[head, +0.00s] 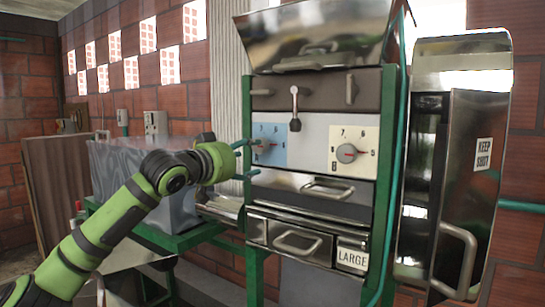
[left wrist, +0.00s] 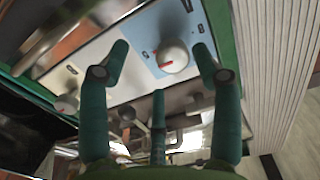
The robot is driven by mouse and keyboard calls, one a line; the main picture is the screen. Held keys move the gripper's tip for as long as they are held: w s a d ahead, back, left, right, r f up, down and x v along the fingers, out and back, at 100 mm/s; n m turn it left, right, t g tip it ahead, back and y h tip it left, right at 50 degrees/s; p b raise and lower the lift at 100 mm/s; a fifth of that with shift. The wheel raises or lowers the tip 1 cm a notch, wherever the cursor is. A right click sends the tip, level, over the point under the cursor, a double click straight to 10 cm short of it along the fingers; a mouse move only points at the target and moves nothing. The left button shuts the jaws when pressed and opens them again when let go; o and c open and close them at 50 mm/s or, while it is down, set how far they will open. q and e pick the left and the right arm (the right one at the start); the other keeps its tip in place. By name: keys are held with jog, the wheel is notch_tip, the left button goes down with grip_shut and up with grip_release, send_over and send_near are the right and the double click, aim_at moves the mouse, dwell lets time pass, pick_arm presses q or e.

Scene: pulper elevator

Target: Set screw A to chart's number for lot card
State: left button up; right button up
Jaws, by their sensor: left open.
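A blue dial panel (head: 283,132) with a grey knob (head: 262,146) is at the left of the machine front. A cream panel (head: 368,138) to its right has a second knob (head: 347,153), whose red mark points right, near the 5. I cannot read which is screw A. A label reading LARGE (head: 352,258) is on the lower front. My left gripper (head: 247,159) is open at the blue panel. In the left wrist view its fingers straddle the blue panel's knob (left wrist: 172,57) with gaps on both sides. No chart is recognisable. My right gripper is not in view.
A lever (head: 295,110) hangs above the panels. Handled drawers (head: 297,242) are below. A metal cabinet with a KEEP SHUT sign (head: 484,154) stands at right. A grey tank (head: 120,170) on a green stand is behind my left arm.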

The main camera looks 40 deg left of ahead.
aim_at(261, 149)
pick_arm(q)
jog(key=w+p, duration=0.1)
jog(key=w, duration=0.1)
jog(key=w+a+r+p, duration=0.1)
jog(key=w+p, duration=0.1)
jog(key=w+r+p, duration=0.1)
jog(key=w+p, duration=0.1)
jog(key=shift+w+a, duration=0.1)
jog(key=shift+a, duration=0.05)
jog(key=shift+w+p, duration=0.1)
jog(key=shift+p, duration=0.2)
jog(key=c, duration=1.2)
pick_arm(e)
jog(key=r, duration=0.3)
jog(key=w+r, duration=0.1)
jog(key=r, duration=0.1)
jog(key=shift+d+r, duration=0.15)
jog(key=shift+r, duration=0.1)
